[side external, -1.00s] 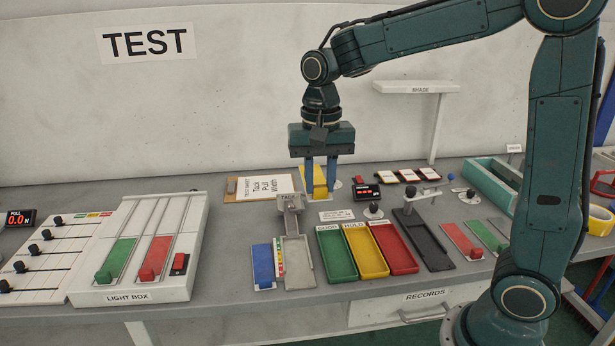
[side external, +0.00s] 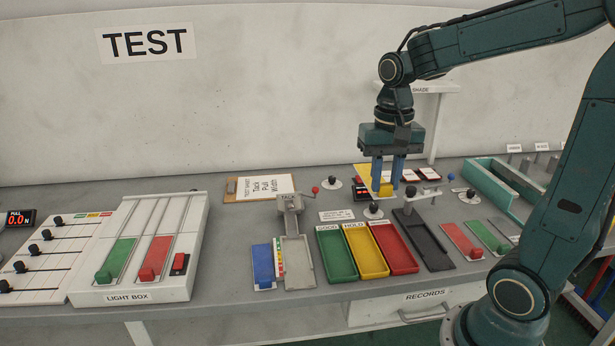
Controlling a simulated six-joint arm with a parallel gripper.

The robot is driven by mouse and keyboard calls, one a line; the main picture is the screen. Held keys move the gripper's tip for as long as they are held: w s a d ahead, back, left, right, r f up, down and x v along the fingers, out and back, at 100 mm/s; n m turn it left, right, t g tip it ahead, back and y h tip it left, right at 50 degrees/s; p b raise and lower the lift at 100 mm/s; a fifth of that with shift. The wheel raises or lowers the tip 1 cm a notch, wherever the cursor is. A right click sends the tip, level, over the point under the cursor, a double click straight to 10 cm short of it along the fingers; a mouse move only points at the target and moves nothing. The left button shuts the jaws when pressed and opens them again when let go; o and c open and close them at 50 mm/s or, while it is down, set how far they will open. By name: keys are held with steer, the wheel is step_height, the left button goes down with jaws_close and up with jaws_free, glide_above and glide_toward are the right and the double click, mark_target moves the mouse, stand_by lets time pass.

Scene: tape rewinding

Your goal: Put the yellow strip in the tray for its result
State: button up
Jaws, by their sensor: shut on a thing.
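My gripper (side external: 387,188) is shut on the yellow strip (side external: 364,176) and holds it above the bench, behind the trays. The strip is tilted, and part of it is hidden by the fingers. The green tray marked GOOD (side external: 339,265), the yellow tray marked HOLD (side external: 367,260) and the red tray (side external: 396,258) stand side by side in front of my gripper. All three look empty. The red tray's label is too small to read.
The TACK device (side external: 291,203) stands left of the trays, with a blue block (side external: 262,265) beside it. A dark tray (side external: 429,248) lies right of the red tray. A clipboard (side external: 259,188) lies behind, and black knobs (side external: 410,192) stand near my gripper. The light box (side external: 140,255) is far left.

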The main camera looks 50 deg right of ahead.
step_height(320, 180, down, 16)
steer(key=shift+r, duration=0.15)
stand_by(0.3)
steer(key=shift+f, duration=1.9)
steer(key=shift+f, duration=0.3)
steer(key=o, duration=1)
steer(key=shift+r, duration=0.1)
steer(key=shift+r, duration=6.25)
